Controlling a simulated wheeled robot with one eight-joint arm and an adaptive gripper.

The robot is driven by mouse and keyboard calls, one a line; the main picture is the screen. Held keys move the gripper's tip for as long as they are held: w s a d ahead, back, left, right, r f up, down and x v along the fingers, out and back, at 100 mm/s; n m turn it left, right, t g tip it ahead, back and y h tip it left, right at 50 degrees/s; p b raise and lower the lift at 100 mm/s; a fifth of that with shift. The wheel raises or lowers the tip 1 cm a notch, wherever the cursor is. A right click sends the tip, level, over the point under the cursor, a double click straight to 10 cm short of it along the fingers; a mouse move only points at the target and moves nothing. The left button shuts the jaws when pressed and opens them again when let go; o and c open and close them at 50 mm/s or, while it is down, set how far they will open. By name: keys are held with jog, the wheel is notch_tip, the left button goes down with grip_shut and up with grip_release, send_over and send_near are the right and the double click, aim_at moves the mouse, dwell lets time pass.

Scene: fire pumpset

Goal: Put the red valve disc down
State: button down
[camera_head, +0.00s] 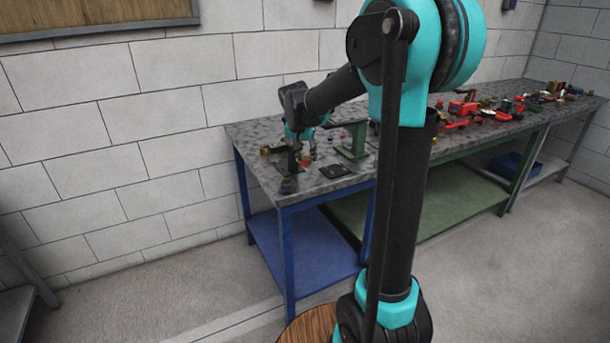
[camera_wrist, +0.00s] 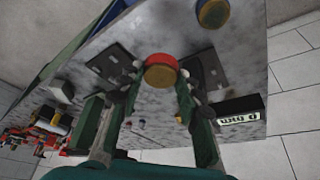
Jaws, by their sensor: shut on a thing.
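The red valve disc (camera_wrist: 160,60) shows in the wrist view as a round piece with a red rim and a brassy yellow face. It sits between the two fingertips of my gripper (camera_wrist: 160,78), which is shut on it. The grey speckled bench top (camera_wrist: 150,30) lies behind it; I cannot tell the exact gap between disc and bench.
A dark plate (camera_head: 337,170) and a green stand (camera_head: 355,142) are near my gripper on the bench. A blue and yellow round piece (camera_wrist: 212,12) and a black labelled block (camera_wrist: 240,118) are on the top. Several red parts (camera_head: 462,108) crowd the right side. A wall stands behind.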

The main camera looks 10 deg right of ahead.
aim_at(307, 180)
jog(key=shift+f, duration=3.55)
jog(key=shift+f, duration=0.15)
jog(key=c, duration=1)
grip_release()
jog(key=shift+c, duration=0.2)
jog(key=v, duration=1.2)
jog(key=s+d+f+n+y, duration=0.1)
jog(key=s+d+f+n, duration=0.1)
jog(key=s+f, duration=0.6)
jog(key=s+d+f+n+y, duration=0.1)
jog(key=s+d+f+n, duration=0.2)
jog(key=s+f, duration=0.6)
jog(key=s+d, duration=0.1)
jog(key=s, duration=0.8)
jog(key=shift+d+f, duration=0.2)
jog(key=shift+f, duration=0.15)
